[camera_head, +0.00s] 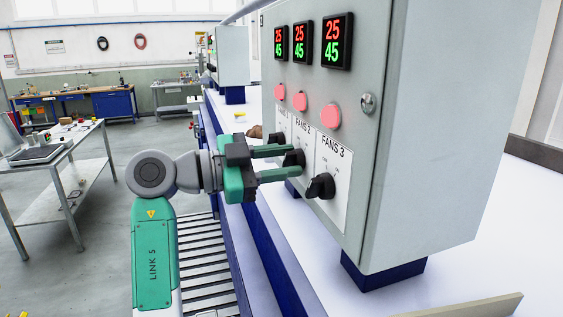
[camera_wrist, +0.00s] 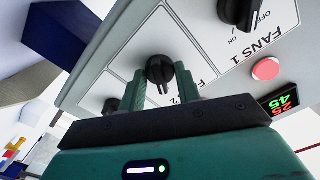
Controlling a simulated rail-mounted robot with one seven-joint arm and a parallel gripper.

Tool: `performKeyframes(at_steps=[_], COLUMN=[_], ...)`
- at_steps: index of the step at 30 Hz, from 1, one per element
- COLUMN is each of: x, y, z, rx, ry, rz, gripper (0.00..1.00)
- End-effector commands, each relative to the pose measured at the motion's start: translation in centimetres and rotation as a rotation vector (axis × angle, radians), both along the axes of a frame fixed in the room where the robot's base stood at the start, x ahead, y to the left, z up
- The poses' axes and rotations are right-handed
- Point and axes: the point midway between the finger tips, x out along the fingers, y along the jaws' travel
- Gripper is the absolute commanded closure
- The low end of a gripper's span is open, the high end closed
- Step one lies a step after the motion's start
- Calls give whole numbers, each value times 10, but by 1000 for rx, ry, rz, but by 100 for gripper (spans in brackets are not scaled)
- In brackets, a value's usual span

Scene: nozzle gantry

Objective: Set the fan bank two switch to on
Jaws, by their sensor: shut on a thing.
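The fan bank two switch is a black rotary knob (camera_head: 294,157) under the FANS 2 label on the grey control box (camera_head: 400,150). The knob also shows in the wrist view (camera_wrist: 160,69), between my fingertips. My gripper (camera_head: 288,162) reaches the panel from the left, and its two green fingers are shut on this knob. The finger tips sit one on each side of it. The OFF and ON marks of this switch are too small or hidden to read, so I cannot tell its setting.
The FANS 3 knob (camera_head: 320,186) is close to the right of my fingers. The FANS 1 knob (camera_wrist: 240,10) is on the other side, with OFF and ON marks beside it. Pink round buttons (camera_head: 331,117) and digital displays (camera_head: 337,41) sit above the switches.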

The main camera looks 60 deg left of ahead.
Motion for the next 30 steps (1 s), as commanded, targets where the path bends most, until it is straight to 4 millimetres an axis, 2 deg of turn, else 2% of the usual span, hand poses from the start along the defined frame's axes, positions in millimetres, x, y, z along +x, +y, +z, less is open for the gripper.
performKeyframes(at_steps=[1,2,4,5,14,24,30], x=[0,0,0,0,-5,-66,-78], y=[0,0,0,0,1,8,9], z=[1,1,1,1,0,0,0], rx=[2,2,2,1,0,1,1], ry=[-2,-2,-2,-2,-2,-1,-1], rz=[0,0,0,0,1,2,0], gripper=[90,61,48,46,46,46,46])
